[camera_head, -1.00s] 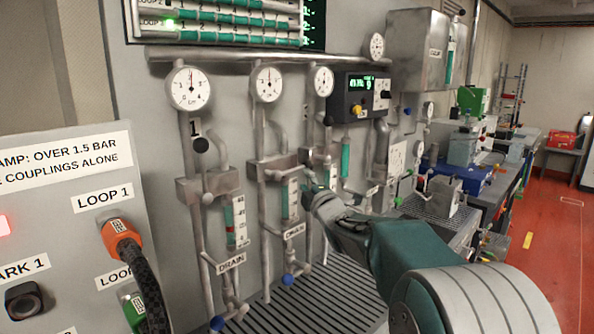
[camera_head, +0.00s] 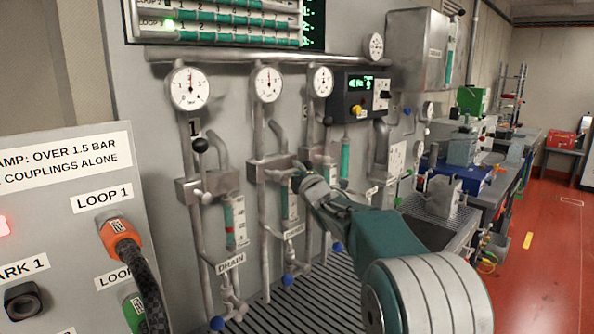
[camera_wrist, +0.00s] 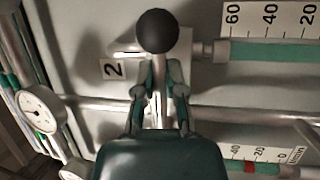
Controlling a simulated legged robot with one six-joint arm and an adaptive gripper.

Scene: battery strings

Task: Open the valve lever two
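The second valve's lever ends in a round black knob (camera_wrist: 157,31), which shows just beyond my fingertips in the wrist view. A small label "2" (camera_wrist: 113,69) is to the left of it. My gripper (camera_wrist: 159,72) has its fingers drawn close together, with the tips at the near side of the knob. I cannot tell whether they touch the lever. In the head view, my gripper (camera_head: 302,178) is at the second pipe column, in front of its valve block (camera_head: 268,168). The second lever's knob is hidden there. The first lever's black knob (camera_head: 200,145) stands clear at the left.
Round gauges (camera_head: 267,85) sit above the pipe columns. Flow tubes (camera_head: 236,222), drain pipes with blue knobs (camera_head: 287,280) and a black controller box (camera_head: 358,97) crowd the wall. A grating (camera_head: 325,285) lies below. Red floor is open at the right.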

